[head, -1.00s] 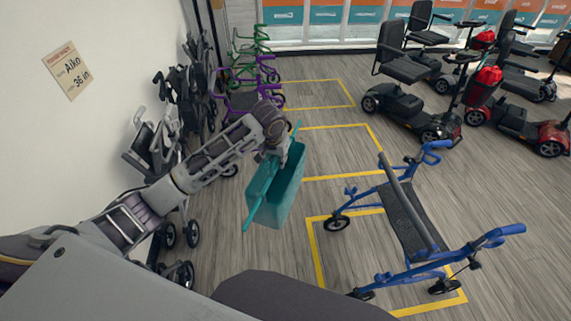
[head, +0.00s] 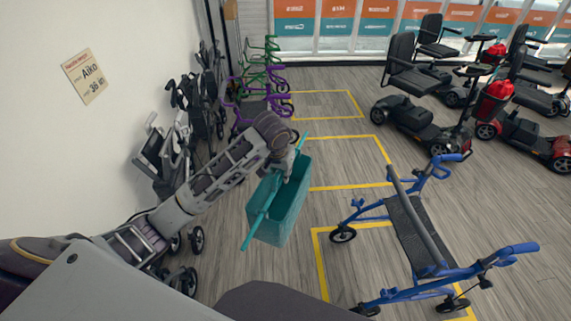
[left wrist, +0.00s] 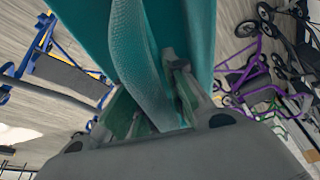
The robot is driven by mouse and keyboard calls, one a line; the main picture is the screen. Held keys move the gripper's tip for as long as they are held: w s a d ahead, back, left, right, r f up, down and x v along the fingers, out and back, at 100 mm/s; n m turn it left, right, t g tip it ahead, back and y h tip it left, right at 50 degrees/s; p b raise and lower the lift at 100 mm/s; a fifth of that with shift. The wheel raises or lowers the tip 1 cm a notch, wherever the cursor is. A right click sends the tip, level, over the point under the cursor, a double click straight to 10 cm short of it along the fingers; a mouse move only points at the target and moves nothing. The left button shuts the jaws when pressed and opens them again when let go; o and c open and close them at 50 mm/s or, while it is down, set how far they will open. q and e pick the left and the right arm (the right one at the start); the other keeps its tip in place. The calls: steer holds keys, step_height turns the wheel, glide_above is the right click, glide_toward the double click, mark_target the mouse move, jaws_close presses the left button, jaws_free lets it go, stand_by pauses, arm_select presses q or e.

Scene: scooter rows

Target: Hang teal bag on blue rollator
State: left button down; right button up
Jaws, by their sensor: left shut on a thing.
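The teal bag (head: 290,212) hangs in the air from my left gripper (head: 291,163) in the middle of the head view. The gripper is shut on the bag's upper part; the exact grip is partly hidden. In the left wrist view the bag (left wrist: 205,35) fills the top centre, between the fingers (left wrist: 155,110). The blue rollator (head: 447,272) stands to the right of the bag on the floor, upright, with a dark seat and two blue handles. The bag is clear of it. The rollator also shows at the left of the left wrist view (left wrist: 48,62). My right gripper is not in view.
Folded grey walkers (head: 168,160) line the wall at left. A purple rollator (head: 262,92) and a green one (head: 262,55) stand behind. Several mobility scooters (head: 415,115) stand at back right. Yellow floor outlines (head: 322,265) mark bays; the floor between bag and blue rollator is clear.

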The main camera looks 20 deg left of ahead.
arm_select(q)
steer(key=s+f, duration=0.5)
steer(key=f, duration=0.2)
steer(key=shift+s, duration=0.2)
